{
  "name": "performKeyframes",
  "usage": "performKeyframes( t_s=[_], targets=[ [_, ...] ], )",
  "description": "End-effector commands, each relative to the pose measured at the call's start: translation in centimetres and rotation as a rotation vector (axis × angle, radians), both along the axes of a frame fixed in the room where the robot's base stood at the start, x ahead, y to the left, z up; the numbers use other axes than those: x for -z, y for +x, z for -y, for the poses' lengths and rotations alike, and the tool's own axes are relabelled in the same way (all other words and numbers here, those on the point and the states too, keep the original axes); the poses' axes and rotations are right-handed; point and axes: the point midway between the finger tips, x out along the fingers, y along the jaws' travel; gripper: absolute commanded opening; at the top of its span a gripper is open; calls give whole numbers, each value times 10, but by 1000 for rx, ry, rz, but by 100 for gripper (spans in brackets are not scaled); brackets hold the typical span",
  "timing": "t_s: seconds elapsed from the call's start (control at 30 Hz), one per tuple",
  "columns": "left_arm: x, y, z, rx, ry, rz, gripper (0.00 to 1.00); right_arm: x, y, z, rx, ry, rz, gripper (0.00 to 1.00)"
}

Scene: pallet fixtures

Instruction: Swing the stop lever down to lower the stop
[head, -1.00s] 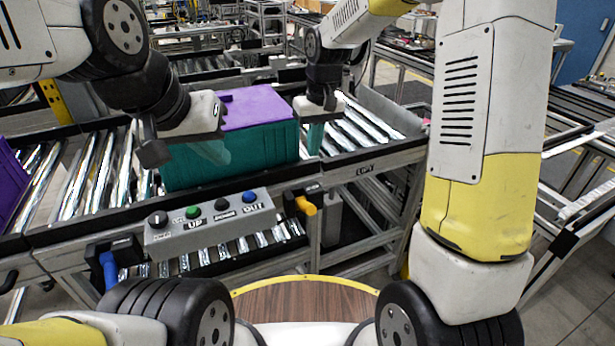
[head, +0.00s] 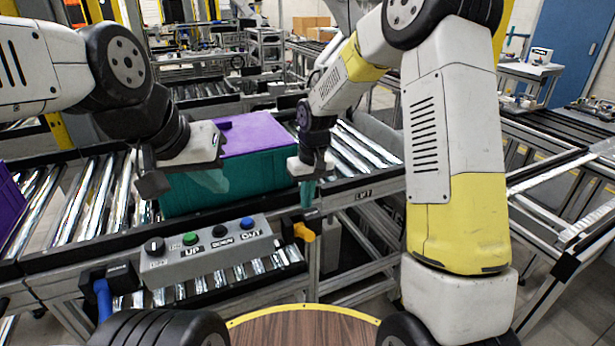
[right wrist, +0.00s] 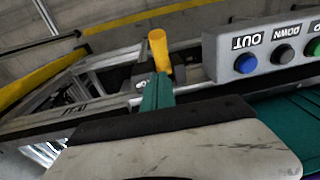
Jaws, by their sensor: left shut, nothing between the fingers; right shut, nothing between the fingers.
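An orange-yellow lever (head: 304,232) sticks out of a black mount on the conveyor's front side, right of the button box. It also shows in the right wrist view (right wrist: 159,50). A blue lever (head: 104,298) hangs from a black mount left of the box. No label shows which is the stop lever. My right gripper (head: 307,193) is shut and empty, its teal fingers pointing down just above the orange-yellow lever. In the right wrist view its fingertips (right wrist: 158,85) appear close to that lever; contact cannot be told. My left gripper (head: 208,180) is shut and empty before the crate.
A teal crate (head: 228,188) with a purple lid stands on the rollers, behind both grippers. The grey button box (head: 210,252) with UP, DOWN and OUT buttons sits on the front edge. A purple crate (head: 8,205) is at the far left. Rollers between the crates are clear.

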Motion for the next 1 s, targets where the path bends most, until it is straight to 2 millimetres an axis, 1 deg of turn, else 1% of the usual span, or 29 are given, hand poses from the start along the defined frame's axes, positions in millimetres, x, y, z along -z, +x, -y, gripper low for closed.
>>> performKeyframes(
  t_s=[0.03, 0.1, 0.2, 0.33, 0.5, 0.83, 1.0],
  targets=[
    [0, 0, 0, 0, 0, 0, 0, 12, -1, -1, -1, -2, -5, 0],
    [0, 0, 0, 0, 0, 0, 0, 24, -1, -2, -2, -2, -4, 0],
    [0, 0, 0, 0, 0, 0, 0, 37, -10, -1, -1, -1, -3, 0],
    [0, 0, 0, 0, 0, 0, 0, 48, -16, -1, 0, -1, -2, 0],
    [0, 0, 0, 0, 0, 0, 0, 53, -19, -1, -1, -1, 1, 0],
    [0, 0, 0, 0, 0, 0, 0, 53, -18, -1, 0, 0, 2, 0],
    [0, 0, 0, 0, 0, 0, 0, 54, -9, -1, 1, 10, 25, 0]
  ],
)
